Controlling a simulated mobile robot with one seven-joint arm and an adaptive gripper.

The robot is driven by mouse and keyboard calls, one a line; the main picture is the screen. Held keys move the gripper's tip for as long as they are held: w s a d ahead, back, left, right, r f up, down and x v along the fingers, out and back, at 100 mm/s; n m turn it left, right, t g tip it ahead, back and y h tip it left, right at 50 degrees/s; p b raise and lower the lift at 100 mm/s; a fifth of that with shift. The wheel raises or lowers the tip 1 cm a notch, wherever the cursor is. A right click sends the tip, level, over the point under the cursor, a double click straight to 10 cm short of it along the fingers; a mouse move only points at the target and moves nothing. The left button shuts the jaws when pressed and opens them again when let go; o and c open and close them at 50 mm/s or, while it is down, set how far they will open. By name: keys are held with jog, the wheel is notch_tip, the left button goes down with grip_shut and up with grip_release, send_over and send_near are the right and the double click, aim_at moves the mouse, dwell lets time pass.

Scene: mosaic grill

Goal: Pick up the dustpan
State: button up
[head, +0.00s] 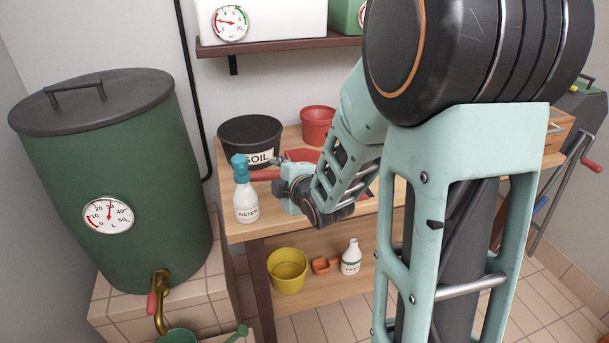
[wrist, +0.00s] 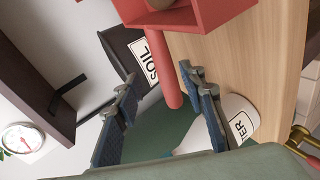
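The dustpan is red, with a square pan and a round handle. In the head view its pan (head: 302,155) shows partly behind my arm, and its handle (head: 265,175) points left above the workbench top. In the wrist view the pan (wrist: 215,14) is at the top edge, and the handle (wrist: 171,78) runs down between my fingers. My gripper (wrist: 160,84) is open, with gaps on both sides of the handle and no visible grip. In the head view my gripper (head: 284,188) is beside the handle, largely hidden by my wrist.
A white spray bottle labelled WATER (head: 245,200) stands close to my gripper at the bench's left front. A black SOIL pot (head: 250,137) and a red pot (head: 318,126) stand behind. A dark shelf (head: 280,45) hangs above. A green barrel (head: 110,190) is at left.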

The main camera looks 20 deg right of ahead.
aim_at(275, 176)
jog(key=x, duration=0.4)
jog(key=shift+s+f, duration=0.1)
jog(key=shift+f, duration=0.3)
jog(key=shift+w+f+b, duration=0.15)
jog(key=shift+w+b, duration=0.15)
jog(key=shift+w, duration=0.15)
jog(key=shift+c, duration=0.5)
grip_shut()
